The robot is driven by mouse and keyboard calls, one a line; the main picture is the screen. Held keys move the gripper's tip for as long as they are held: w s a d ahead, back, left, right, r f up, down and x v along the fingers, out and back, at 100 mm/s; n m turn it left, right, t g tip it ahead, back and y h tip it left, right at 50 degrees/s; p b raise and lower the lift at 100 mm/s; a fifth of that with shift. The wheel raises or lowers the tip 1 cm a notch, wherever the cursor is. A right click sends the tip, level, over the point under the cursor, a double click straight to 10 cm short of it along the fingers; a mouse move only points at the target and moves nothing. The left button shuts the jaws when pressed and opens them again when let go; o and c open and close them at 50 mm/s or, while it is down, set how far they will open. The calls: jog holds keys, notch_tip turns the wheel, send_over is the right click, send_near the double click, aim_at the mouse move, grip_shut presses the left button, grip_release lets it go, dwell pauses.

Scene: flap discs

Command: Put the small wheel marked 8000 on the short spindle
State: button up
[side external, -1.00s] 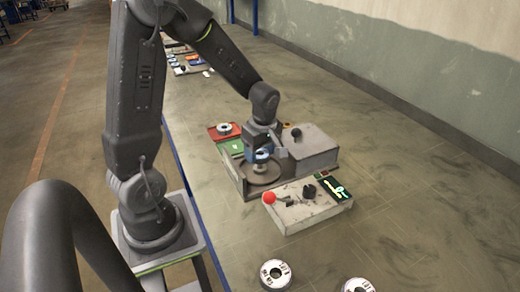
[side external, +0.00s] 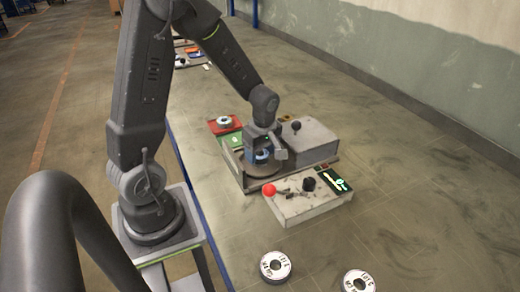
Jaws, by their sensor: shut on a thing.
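My gripper (side external: 262,154) points down over the grey machine's open tray (side external: 234,168). It is shut on a small wheel (side external: 262,157) with a pale and blue face, just above or at the round dark plate (side external: 262,171) in the tray. The wheel's marking is too small to read. Any spindle under the wheel is hidden by the wheel and gripper, so I cannot tell whether the wheel is around it. Another small wheel (side external: 226,121) sits on the red block left of the machine. Two larger white-faced wheels (side external: 276,267) (side external: 358,282) lie at the front.
The machine's grey housing (side external: 308,140) stands right of my gripper. A green block (side external: 232,144) lies beside the tray. The surface at right is clear.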

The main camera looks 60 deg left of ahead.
jog(key=shift+f, duration=0.1)
jog(key=o, duration=1.3)
jog(key=shift+c, duration=0.2)
jog(key=shift+r, duration=3.8)
